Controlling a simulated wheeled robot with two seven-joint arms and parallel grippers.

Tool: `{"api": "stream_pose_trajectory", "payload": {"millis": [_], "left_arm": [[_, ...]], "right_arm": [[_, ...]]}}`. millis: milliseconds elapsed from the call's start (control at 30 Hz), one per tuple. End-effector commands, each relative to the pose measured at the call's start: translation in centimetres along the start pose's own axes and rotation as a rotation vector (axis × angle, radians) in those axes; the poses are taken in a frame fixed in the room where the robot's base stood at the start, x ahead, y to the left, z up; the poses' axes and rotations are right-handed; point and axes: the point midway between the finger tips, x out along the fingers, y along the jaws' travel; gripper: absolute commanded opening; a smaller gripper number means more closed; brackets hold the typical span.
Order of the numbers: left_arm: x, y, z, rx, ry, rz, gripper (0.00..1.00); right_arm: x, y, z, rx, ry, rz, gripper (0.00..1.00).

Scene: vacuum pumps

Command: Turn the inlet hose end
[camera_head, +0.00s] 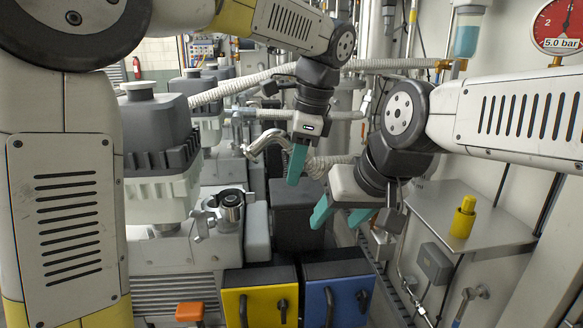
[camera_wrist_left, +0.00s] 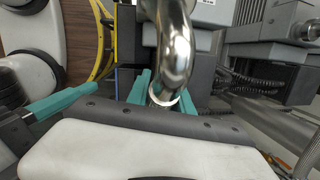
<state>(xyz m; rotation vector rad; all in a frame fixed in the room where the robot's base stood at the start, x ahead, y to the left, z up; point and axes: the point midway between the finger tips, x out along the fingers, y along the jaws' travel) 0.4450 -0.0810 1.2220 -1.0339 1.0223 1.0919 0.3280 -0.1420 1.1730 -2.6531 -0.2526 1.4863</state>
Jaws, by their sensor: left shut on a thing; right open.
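The inlet hose end is a shiny chrome elbow (camera_head: 265,142) on a pale ribbed hose (camera_head: 325,164), near the middle of the head view. My left gripper (camera_head: 298,165) is shut on it, its teal fingers pointing down. In the left wrist view the chrome elbow (camera_wrist_left: 176,50) stands large between the teal fingertips, which partly hide behind it. The pump (camera_head: 195,215) to the left has an open dark round port (camera_head: 231,199) on top, apart from the elbow and lower. My right gripper (camera_head: 340,217) is open and empty, just right of and below the left one.
A yellow container (camera_head: 463,217) stands on a grey wall shelf (camera_head: 480,232) at the right. Yellow (camera_head: 262,305) and blue (camera_head: 338,300) boxes with black handles are in front. More pumps stand behind at left. Pipes and hoses crowd the back.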

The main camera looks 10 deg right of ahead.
Motion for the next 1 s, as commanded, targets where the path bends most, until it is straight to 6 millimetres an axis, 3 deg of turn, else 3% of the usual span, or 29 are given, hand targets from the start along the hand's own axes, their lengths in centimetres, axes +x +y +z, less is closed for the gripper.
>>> {"api": "stream_pose_trajectory", "payload": {"millis": [500,1000], "left_arm": [[0.6,0.3,2.3,-0.061,0.342,-0.043,0.0],[0.9,0.4,2.6,-0.071,0.427,-0.052,0.0]], "right_arm": [[0.0,0.0,0.0,0.0,0.0,0.0,0.58],[0.0,0.0,0.0,0.0,0.0,0.0,0.58]]}}
